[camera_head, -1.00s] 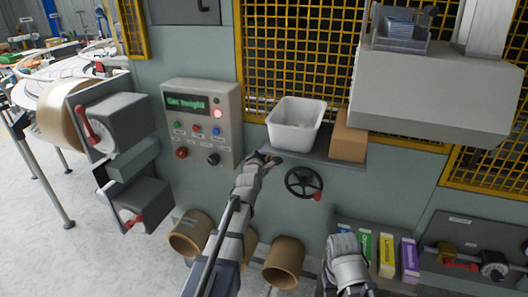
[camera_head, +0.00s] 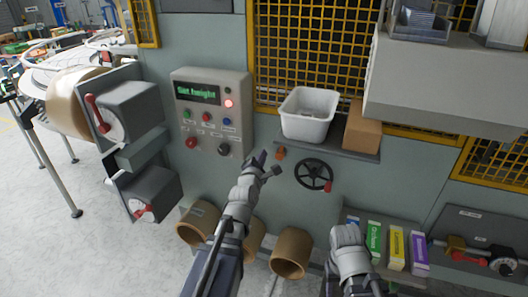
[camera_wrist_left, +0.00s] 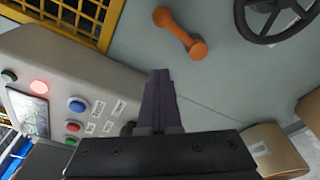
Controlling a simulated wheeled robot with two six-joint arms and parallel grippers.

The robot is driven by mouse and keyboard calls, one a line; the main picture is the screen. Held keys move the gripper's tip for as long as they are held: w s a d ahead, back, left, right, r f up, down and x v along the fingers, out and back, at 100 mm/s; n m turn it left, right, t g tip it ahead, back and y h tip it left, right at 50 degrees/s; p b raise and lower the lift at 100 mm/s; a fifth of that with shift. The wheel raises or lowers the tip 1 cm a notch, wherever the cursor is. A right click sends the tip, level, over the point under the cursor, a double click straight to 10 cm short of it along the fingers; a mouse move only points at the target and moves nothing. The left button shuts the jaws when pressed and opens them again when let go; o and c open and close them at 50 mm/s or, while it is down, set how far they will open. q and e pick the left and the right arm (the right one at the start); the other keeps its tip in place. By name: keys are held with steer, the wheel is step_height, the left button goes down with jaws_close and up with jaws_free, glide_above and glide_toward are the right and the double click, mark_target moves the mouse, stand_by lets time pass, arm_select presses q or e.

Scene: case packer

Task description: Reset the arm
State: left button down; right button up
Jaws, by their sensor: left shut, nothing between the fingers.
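My left gripper (camera_head: 261,160) is in front of the grey machine wall, between the control panel and the black handwheel. Its dark fingers are shut and empty in the left wrist view (camera_wrist_left: 159,90). A small orange handle (camera_head: 281,153) on the wall is just right of the fingertips; in the left wrist view the orange handle (camera_wrist_left: 180,32) is apart from them. My right gripper (camera_head: 348,234) is low, in front of the rack of coloured boxes; its fingers cannot be made out.
The control panel (camera_head: 211,112) has a green "Set height" display and a lit red lamp. A shelf holds a white bin (camera_head: 308,114) and a brown box (camera_head: 362,125). The handwheel (camera_head: 313,174) is right of the left arm. Tape rolls (camera_head: 291,252) sit below.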

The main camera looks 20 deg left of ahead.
stand_by(0.3)
arm_select(q)
steer(key=s+d+f+m+g+h, duration=0.2)
steer(key=s+d+f+m+g, duration=0.25)
steer(key=d+f+m, duration=0.3)
steer(key=s+d+f+m+g+h, duration=0.2)
steer(key=s+d+f+m+g, duration=0.25)
steer(key=d+f+m, duration=0.35)
steer(key=s+d+f+m+g+y, duration=0.1)
steer(key=s+f+m+g, duration=0.1)
steer(key=s+m+g, duration=0.2)
steer(key=s+d+f+m+g+y, duration=0.2)
steer(key=s+m+g, duration=0.2)
steer(key=s+m, duration=0.6)
steer(key=s, duration=0.4)
steer(key=shift+s+d+m+y, duration=0.2)
steer(key=shift+s+m+y, duration=0.05)
steer(key=shift+m+y, duration=0.1)
